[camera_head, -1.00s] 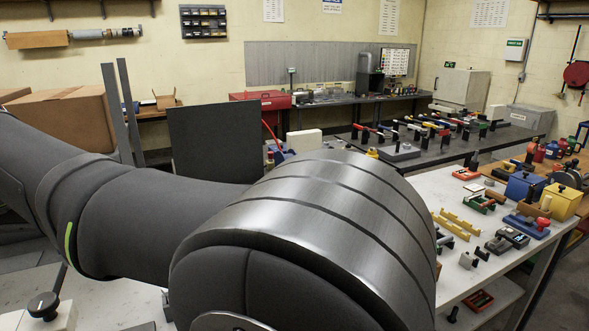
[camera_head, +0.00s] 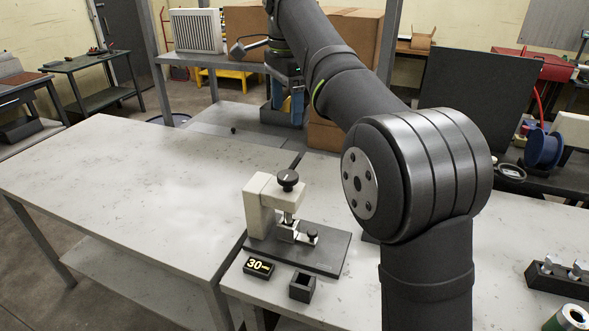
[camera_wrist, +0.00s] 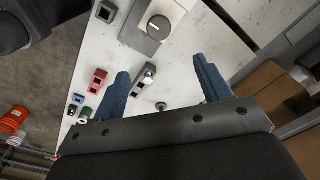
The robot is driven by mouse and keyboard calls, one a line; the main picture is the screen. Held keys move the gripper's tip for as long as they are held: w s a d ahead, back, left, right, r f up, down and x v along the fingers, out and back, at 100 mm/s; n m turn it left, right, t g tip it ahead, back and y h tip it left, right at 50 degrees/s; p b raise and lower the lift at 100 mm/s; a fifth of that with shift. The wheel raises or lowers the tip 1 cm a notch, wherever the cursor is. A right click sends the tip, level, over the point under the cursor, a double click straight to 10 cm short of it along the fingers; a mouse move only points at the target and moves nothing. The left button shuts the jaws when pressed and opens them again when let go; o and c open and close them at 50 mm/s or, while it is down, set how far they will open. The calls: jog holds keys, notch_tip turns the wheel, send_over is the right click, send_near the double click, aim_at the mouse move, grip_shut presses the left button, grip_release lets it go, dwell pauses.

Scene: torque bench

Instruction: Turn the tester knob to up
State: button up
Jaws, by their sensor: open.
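The tester has a cream body (camera_head: 258,205) with a round black knob (camera_head: 289,178) on top, on a dark grey base plate (camera_head: 325,255). In the wrist view, a round dark knob (camera_wrist: 160,26) with a light mark on a pale body, apparently the tester's, lies near the top edge. Which way its mark points is hard to tell. My gripper (camera_wrist: 163,80) is open, its two blue fingers wide apart. It is clear of the knob, which lies beyond the fingertips.
A "30" block (camera_head: 258,267) and a small black open box (camera_head: 302,287) sit before the base plate. A black rack with metal pieces (camera_head: 560,276) is at right. A dark holder (camera_wrist: 145,78) shows between the fingers; a red one (camera_wrist: 97,80) is left. The left table (camera_head: 120,180) is clear.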

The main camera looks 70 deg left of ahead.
send_near(288, 175)
jog(key=shift+m, duration=0.4)
notch_tip(288, 175, down, 9)
jog(key=shift+w+a+r, duration=0.1)
jog(key=shift+a, duration=0.05)
jog(key=c, duration=1)
jog(key=shift+o, duration=0.2)
